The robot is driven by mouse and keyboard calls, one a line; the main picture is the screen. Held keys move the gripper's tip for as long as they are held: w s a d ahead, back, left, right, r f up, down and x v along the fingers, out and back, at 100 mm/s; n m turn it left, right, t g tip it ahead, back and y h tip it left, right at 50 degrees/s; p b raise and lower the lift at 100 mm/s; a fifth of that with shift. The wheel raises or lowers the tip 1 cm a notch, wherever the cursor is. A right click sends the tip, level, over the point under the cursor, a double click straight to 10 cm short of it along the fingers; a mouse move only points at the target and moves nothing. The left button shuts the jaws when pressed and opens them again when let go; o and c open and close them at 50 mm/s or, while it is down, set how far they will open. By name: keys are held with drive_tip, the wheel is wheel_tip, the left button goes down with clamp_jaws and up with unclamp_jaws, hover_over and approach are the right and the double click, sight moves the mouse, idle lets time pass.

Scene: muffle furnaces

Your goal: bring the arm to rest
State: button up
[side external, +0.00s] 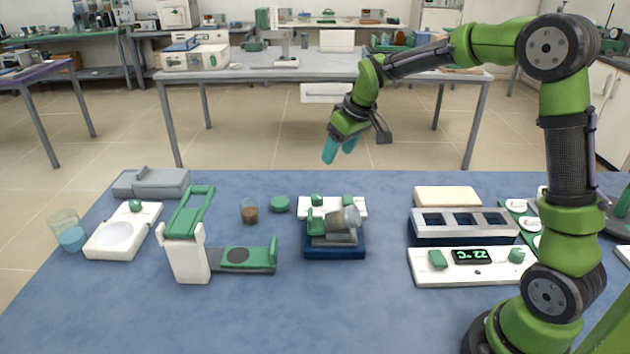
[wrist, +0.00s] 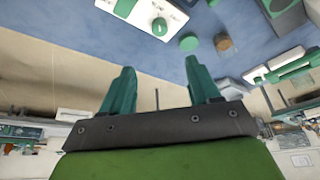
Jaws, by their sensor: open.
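My gripper (side external: 340,150) hangs in the air above the far edge of the blue table (side external: 350,310), with nothing between its teal fingers. The wrist view shows the same gripper (wrist: 160,90) with its two fingers apart and empty. My green arm rises from the right side of the table and reaches left. The gripper is well above the objects on the table and touches none of them.
A device with a tilted clear beaker (side external: 346,219) stands mid-table. A green-and-white press (side external: 187,260), brown-filled jar (side external: 249,211), green lid (side external: 280,204) and white dish unit (side external: 118,235) are left. A controller reading 22 °C (side external: 471,257) and slotted block (side external: 462,222) are right. The front middle is clear.

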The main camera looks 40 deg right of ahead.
drive_tip(key=s+a+r+m+t, duration=0.1)
drive_tip(key=s+a+r, duration=0.1)
drive_tip(key=s, duration=0.6)
drive_tip(key=s+a+r+m+y, duration=0.1)
drive_tip(key=s+a+r, duration=0.1)
drive_tip(key=s+a, duration=0.3)
drive_tip(key=s+a+r+m+t+y, duration=0.1)
drive_tip(key=s+a+r+m, duration=0.1)
drive_tip(key=s, duration=0.9)
drive_tip(key=shift+s+a+t, duration=0.3)
drive_tip(key=shift+s+a, duration=0.05)
drive_tip(key=shift+a, duration=0.45)
